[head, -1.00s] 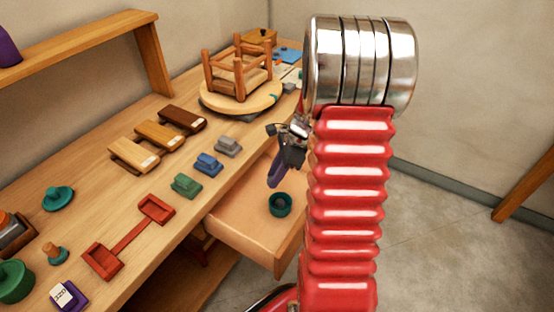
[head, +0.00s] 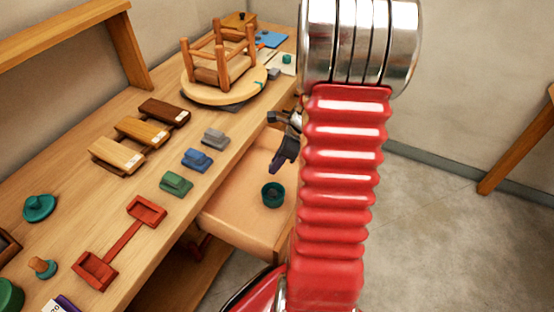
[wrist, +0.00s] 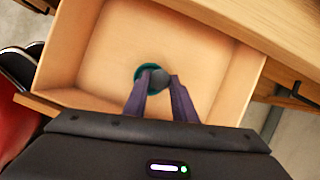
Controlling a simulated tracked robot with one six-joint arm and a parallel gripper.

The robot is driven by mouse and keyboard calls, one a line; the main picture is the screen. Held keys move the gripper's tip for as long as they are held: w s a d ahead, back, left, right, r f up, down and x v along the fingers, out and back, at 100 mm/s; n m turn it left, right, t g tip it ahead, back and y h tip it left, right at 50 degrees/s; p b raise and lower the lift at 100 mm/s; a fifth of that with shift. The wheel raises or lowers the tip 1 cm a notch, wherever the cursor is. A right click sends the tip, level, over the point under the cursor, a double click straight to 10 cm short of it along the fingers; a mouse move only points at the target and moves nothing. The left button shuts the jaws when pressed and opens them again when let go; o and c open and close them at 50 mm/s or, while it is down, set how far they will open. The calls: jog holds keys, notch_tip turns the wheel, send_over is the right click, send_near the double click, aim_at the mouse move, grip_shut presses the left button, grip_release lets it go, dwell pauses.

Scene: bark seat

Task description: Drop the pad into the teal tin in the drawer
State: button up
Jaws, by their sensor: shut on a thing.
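The teal tin (head: 273,195) stands in the open drawer (head: 235,218), and its round rim also shows in the wrist view (wrist: 140,84). My gripper (head: 275,168) is above the drawer, just over the tin in the head view. In the wrist view, the purple fingers (wrist: 160,80) are shut on a small grey, rounded pad (wrist: 160,77). The pad overlaps the right part of the tin's opening in that view and hides some of it. I cannot tell its exact height above the rim. My arm partly hides the gripper in the head view.
The drawer juts from the workbench (head: 120,210). On the bench are green (head: 176,184), blue (head: 197,160) and grey (head: 215,139) blocks, a red two-tray piece (head: 122,240) and an upturned stool (head: 220,70) on a turntable. Floor right of the drawer is clear.

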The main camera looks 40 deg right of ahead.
jog(key=shift+f, duration=2.55)
jog(key=o, duration=1.1)
jog(key=v, duration=1.3)
jog(key=shift+s+d+r, duration=0.1)
jog(key=shift+s+r, duration=0.1)
jog(key=shift+r, duration=0.1)
jog(key=shift+n, duration=0.3)
